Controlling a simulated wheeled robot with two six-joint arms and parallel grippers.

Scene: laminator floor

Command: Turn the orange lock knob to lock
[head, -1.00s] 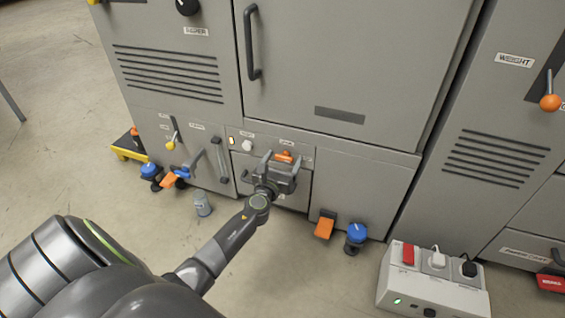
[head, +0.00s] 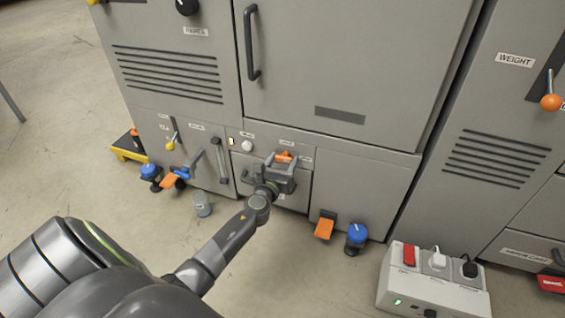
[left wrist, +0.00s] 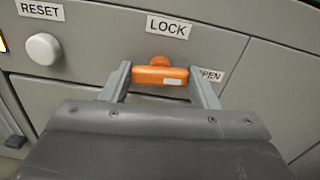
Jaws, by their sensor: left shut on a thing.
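The orange lock knob (left wrist: 160,73) sits on the grey panel under the LOCK label (left wrist: 169,27), its bar lying roughly level in the left wrist view. It also shows in the head view (head: 284,155) on the low front of the machine. My left gripper (left wrist: 161,78) is shut on the knob, one finger at each end of its bar. An OPEN label (left wrist: 210,75) is to the right of the knob, partly hidden by the right finger. My right gripper is not in view.
A white reset button (left wrist: 44,49) is left of the knob under a RESET label. A dark handle (head: 248,179) is just left of my gripper. An orange pedal (head: 325,226), a blue knob (head: 356,236) and a power box (head: 436,276) stand lower right.

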